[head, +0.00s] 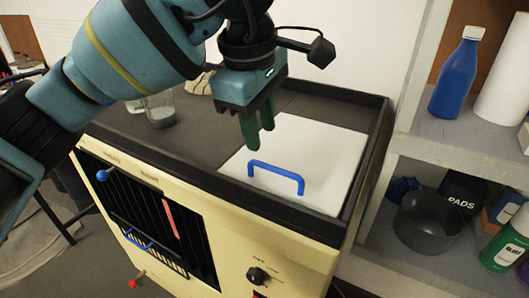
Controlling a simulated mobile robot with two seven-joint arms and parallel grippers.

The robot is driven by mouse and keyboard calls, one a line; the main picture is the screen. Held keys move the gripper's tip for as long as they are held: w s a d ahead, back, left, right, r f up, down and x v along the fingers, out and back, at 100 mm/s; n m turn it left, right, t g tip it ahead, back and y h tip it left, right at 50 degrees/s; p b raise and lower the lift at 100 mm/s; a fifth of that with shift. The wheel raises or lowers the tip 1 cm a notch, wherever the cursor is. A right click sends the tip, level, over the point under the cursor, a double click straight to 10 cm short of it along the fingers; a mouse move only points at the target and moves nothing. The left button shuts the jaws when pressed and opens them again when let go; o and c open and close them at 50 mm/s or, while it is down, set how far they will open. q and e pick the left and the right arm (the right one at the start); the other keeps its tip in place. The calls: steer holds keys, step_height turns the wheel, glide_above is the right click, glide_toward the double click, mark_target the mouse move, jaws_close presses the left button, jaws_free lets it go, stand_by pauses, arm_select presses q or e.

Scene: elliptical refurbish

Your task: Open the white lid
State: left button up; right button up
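The white lid (318,150) is a flat square panel lying in the dark top of a cream cabinet, and it looks closed. A blue bar handle (276,171) stands up near its front edge. My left gripper (259,138) points down above the lid, just behind and a little left of the handle in the picture. Its two green fingers show as separate tips with nothing between them. It appears apart from the handle. My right gripper is out of view.
The cream cabinet (268,244) has a raised dark rim around its top. A clear glass (160,110) stands on the left of the top. Grey shelves (462,143) at right hold a blue bottle (455,76), a dark bowl (428,222) and a green can (506,245).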

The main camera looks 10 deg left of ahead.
mark_target(266, 164)
arm_select(q)
steer(key=f, duration=0.3)
steer(key=w+f, duration=0.1)
steer(key=f, duration=0.2)
steer(key=shift+w+d+f, duration=0.15)
steer(key=shift+d+f, duration=0.05)
steer(key=shift+f, duration=0.1)
steer(key=shift+c, duration=0.2)
jaws_close()
